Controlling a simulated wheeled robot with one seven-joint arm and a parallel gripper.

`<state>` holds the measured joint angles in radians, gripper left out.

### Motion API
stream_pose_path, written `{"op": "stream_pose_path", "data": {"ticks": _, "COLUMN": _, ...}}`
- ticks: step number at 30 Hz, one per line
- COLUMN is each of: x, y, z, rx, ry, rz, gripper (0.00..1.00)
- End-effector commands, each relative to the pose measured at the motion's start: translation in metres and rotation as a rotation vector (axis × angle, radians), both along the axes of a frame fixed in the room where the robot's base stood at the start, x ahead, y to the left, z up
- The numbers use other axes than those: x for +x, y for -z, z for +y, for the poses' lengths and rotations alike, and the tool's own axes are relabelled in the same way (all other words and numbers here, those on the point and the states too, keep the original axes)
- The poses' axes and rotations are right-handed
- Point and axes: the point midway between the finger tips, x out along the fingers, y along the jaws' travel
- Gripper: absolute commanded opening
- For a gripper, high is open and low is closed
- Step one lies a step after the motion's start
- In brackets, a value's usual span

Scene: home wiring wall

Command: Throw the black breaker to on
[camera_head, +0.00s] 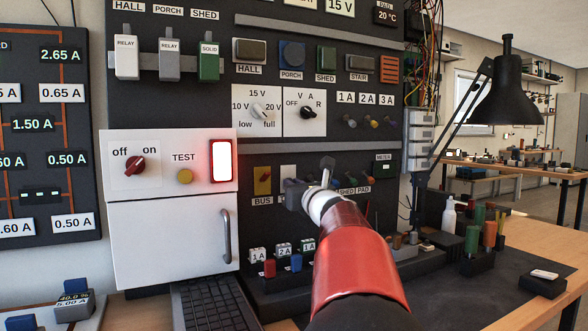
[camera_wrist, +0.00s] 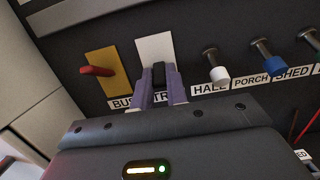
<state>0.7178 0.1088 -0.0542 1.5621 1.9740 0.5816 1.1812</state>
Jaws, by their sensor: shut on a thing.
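The black breaker (camera_wrist: 159,70) is a small black lever on a white plate (camera_wrist: 154,47), on the dark wall panel. My gripper (camera_wrist: 159,84) is shut on it, with one purple finger on each side. The label under the plate is mostly hidden by the fingers. In the head view the white plate (camera_head: 288,172) shows just above my gripper (camera_head: 291,190), and the breaker is hidden there. I cannot tell whether the lever stands at on or off.
A red lever (camera_wrist: 97,71) on a yellow plate, labelled BUS, is close on the left. White (camera_wrist: 219,75) and blue (camera_wrist: 274,66) capped toggles stand on the right. A white box (camera_head: 170,240) with a handle juts out at left. A black lamp (camera_head: 505,92) stands at right.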

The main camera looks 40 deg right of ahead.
Motion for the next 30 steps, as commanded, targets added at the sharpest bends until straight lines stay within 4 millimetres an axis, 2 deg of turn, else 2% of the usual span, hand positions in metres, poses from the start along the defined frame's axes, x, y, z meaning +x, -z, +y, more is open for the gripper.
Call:
{"op": "stream_pose_path", "data": {"ticks": 1, "x": 0.0, "y": -0.011, "z": 0.0, "rx": 0.005, "ry": -0.001, "rz": 0.032, "gripper": 0.0}}
{"op": "stream_pose_path", "data": {"ticks": 30, "x": 0.003, "y": -0.027, "z": -0.001, "rx": 0.149, "ry": 0.003, "rz": 0.633, "gripper": 0.0}}
